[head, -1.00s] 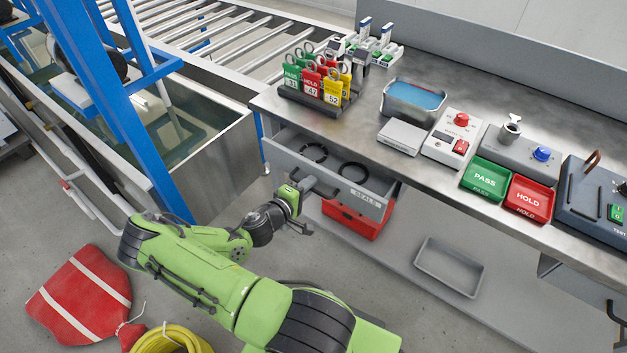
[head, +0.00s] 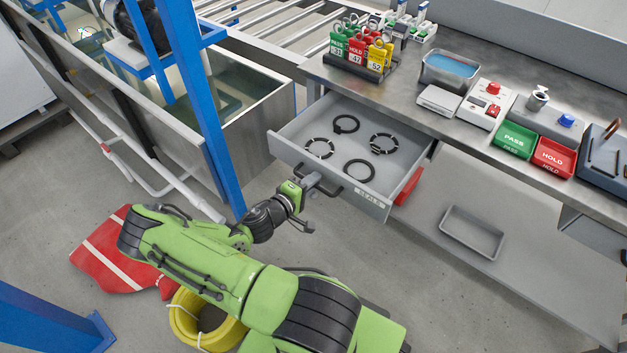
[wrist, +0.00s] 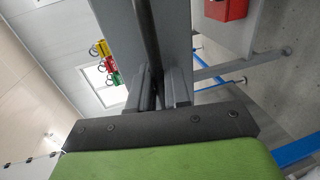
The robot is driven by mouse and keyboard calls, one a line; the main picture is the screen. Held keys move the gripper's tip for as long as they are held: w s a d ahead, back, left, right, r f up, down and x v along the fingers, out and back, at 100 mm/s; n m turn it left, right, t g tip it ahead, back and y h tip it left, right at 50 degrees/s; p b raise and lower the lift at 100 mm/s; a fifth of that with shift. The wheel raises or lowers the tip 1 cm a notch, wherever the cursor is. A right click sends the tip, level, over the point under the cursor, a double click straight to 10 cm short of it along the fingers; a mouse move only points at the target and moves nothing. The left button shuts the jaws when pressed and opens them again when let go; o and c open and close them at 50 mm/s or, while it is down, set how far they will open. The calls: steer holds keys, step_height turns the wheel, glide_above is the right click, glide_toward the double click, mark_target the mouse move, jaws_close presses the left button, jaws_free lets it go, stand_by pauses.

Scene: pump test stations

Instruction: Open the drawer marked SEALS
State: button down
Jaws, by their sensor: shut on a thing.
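The grey drawer marked SEALS (head: 372,199) stands pulled well out from under the steel bench in the head view. Several dark rings lie inside it, some with light marks. My gripper (head: 314,181) is at the drawer's front, shut on its dark bar handle (head: 328,186). In the wrist view the two fingers (wrist: 161,88) close around the handle bar (wrist: 148,40), with the drawer front beside it. The part of the handle between the fingers is hidden.
A red bin (head: 408,187) and a grey tray (head: 472,232) sit on the lower shelf. A blue post (head: 213,120) and a water tank (head: 245,125) stand to the left. A yellow hose coil (head: 190,325) and red mat (head: 105,255) lie on the floor.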

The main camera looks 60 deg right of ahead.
steer(key=shift+a, duration=0.15)
steer(key=c, duration=1.3)
jaws_free()
steer(key=shift+o, duration=0.2)
steer(key=p+v, duration=0.3)
steer(key=v, duration=1.2)
steer(key=shift+a, duration=0.35)
steer(key=shift+w+r, duration=0.1)
